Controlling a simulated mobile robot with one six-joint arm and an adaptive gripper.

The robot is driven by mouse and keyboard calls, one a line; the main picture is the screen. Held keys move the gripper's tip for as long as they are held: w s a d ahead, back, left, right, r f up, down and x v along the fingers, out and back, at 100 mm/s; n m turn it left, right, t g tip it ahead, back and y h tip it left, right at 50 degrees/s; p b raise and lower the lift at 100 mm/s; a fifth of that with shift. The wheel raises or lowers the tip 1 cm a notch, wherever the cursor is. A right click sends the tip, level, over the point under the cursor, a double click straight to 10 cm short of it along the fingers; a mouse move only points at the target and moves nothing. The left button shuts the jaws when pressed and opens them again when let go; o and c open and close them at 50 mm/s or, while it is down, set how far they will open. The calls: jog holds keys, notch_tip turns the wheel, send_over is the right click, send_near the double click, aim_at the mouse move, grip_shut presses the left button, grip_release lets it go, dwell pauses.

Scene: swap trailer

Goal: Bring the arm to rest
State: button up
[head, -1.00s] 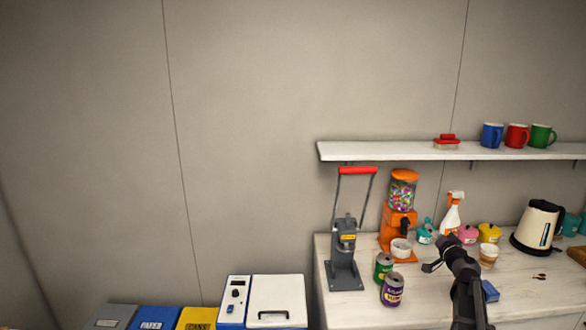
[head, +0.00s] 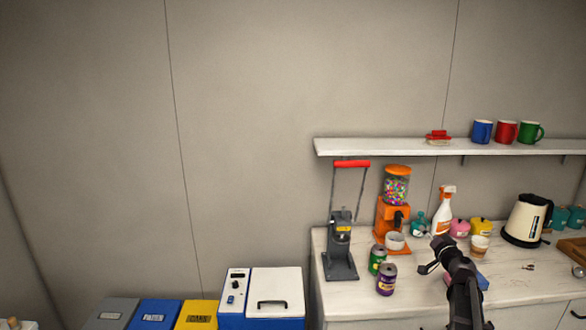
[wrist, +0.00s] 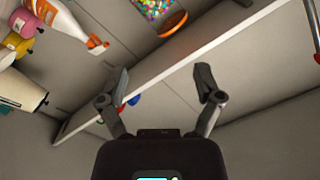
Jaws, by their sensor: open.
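My gripper (wrist: 160,82) shows in the wrist view with its two fingers spread apart and nothing between them. Behind the fingers are the shelf's underside and the wall. In the head view my arm rises at the lower right in front of the counter (head: 400,293), and the dark gripper end (head: 440,254) is over the counter area, just right of the purple can (head: 387,280). The fingers are too small there to tell apart.
On the counter stand a can crusher (head: 341,250), a green can (head: 377,260), an orange candy dispenser (head: 393,215), a spray bottle (head: 444,212) and a kettle (head: 525,220). Mugs (head: 506,132) stand on the shelf (head: 380,148). Bins and a white-lidded cooler (head: 275,285) are lower left.

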jog(key=s+a+f+n+g+y+b, duration=0.1)
jog(key=s+a+f+n+g+y, duration=0.35)
jog(key=a, duration=0.75)
jog(key=s+a+f+n+g+y+b, duration=0.1)
jog(key=s+a+f+n+g, duration=0.1)
jog(key=s+a+f+g, duration=0.6)
jog(key=s+a+f+g+h+b, duration=0.1)
jog(key=s+a+f+g+h, duration=0.1)
jog(key=s+f, duration=0.3)
jog(key=s+a+f+g+h+b, duration=0.1)
jog(key=s+a+f+g+h, duration=0.2)
jog(key=s, duration=0.8)
notch_tip(320, 180, down, 2)
jog(key=shift+s+a+f+h, duration=0.1)
jog(key=shift+s+a+h, duration=0.2)
jog(key=shift+a+h, duration=0.75)
dwell(0.6)
jog(key=shift+c, duration=0.2)
jog(key=c, duration=0.3)
jog(key=shift+c, duration=0.2)
